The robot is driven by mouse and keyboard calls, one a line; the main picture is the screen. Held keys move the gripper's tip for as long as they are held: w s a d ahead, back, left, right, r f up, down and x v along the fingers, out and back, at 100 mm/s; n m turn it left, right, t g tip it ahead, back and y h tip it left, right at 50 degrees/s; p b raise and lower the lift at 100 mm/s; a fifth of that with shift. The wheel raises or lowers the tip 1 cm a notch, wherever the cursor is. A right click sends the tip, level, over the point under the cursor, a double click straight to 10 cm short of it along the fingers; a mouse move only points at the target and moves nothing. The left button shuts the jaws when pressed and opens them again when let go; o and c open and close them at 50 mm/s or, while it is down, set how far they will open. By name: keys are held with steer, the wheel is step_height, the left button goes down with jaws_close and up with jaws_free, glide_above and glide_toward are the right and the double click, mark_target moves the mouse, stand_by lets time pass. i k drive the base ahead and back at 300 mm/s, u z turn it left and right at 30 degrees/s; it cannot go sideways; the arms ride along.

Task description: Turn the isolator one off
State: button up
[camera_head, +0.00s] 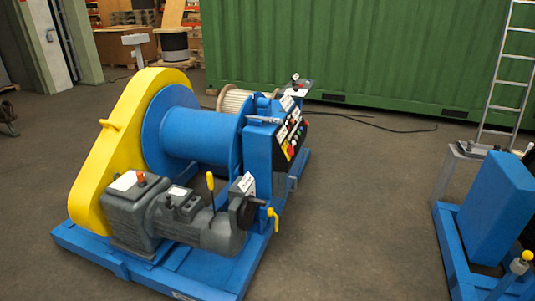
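A blue winch-like machine (200,137) with a yellow chain guard (110,150) stands left of centre. A dark control panel (283,132) on the right side of its blue cabinet (258,160) is seen at a steep angle. It carries small white labels, coloured buttons and a red-and-yellow part (289,151) that may be an isolator switch. Which one is isolator one, and its on or off position, are too small to tell. My gripper is not in view.
A grey motor (205,222) with a yellow lever (211,184) sits at the machine's front. Another blue unit (495,205) stands at the right edge. A ladder (508,85) leans by the green container (370,50). Bare floor (370,210) lies between the units.

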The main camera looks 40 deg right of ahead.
mark_target(290, 149)
steer(key=z, duration=0.2)
steer(key=k, duration=0.2)
steer(key=u, duration=1.7)
steer(key=k, duration=1.35)
steer(key=z, duration=1.35)
steer(key=i, duration=0.85)
steer(key=z, duration=0.35)
